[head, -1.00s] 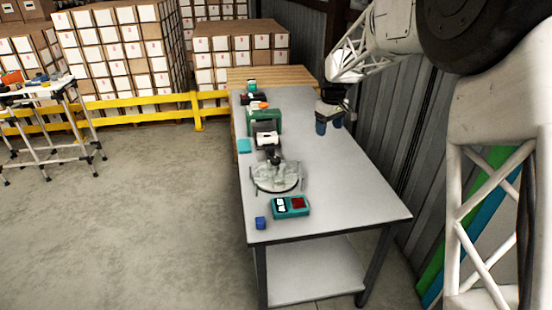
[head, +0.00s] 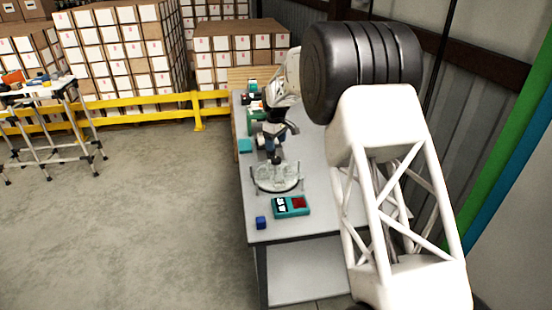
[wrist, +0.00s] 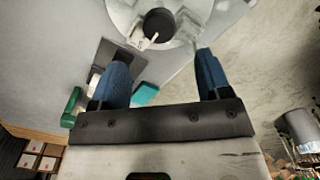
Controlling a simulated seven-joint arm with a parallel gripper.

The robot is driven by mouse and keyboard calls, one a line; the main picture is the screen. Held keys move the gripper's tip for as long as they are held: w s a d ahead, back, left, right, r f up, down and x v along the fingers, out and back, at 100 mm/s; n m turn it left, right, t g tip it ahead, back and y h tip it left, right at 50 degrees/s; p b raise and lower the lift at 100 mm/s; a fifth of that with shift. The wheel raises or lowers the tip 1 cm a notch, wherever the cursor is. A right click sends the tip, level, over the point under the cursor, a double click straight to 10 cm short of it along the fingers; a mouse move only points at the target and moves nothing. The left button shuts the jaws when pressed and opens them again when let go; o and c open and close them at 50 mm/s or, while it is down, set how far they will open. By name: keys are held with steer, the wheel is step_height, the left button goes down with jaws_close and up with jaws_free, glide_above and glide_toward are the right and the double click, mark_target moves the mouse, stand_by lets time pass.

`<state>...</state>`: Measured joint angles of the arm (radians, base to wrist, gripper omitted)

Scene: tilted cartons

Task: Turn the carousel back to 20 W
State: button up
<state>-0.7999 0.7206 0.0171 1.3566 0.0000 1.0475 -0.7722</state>
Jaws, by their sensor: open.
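The carousel (head: 277,181) is a round, clear-looking disc with a dark central knob, standing on the grey table. In the wrist view the carousel (wrist: 130,28) is at the top edge, partly cut off, with its dark knob (wrist: 159,25) and a small pale pointer beside it. A teal device (head: 291,206) with a white display and a red patch lies in front of it; its reading is too small to tell. My gripper (head: 270,145) is above and just behind the knob. Its blue fingers (wrist: 162,75) are apart with nothing between them.
A small blue cube (head: 260,223) lies near the table's front left corner. A teal block (head: 245,146) lies at the left edge, and green and dark equipment stands behind. A yellow rail (head: 150,106) and stacked cartons (head: 115,50) are beyond the table.

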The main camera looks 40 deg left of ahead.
mark_target(276, 159)
stand_by(0.3)
steer(key=shift+f, duration=3.9)
steer(key=c, duration=1.3)
